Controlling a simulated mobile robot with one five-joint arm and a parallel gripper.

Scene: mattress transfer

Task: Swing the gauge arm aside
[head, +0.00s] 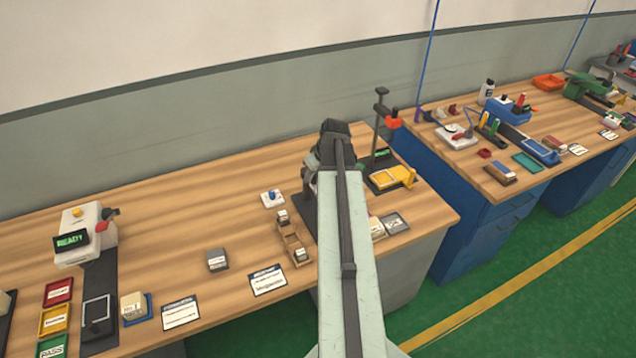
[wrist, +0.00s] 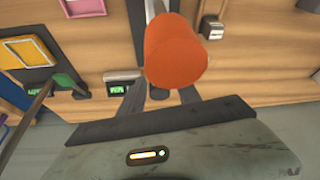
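An orange rounded knob (wrist: 176,50) fills the upper middle of the wrist view, close to the camera. A grey bar (wrist: 155,9) shows behind it; I take these as the gauge arm, though how they join is hidden. My gripper (wrist: 160,90) has its two dark fingers spread apart at the knob's lower edge. The knob covers part of the fingers, and I cannot tell whether they touch it. In the head view my gripper (head: 333,132) is over a dark base (head: 307,212) on the near bench, and my arm hides the gauge arm.
A wooden tray (head: 290,240) and a small blue-knobbed item (head: 272,196) lie left of my arm. Bare bench (head: 180,220) lies farther left. A blue bench (head: 470,200) stands right.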

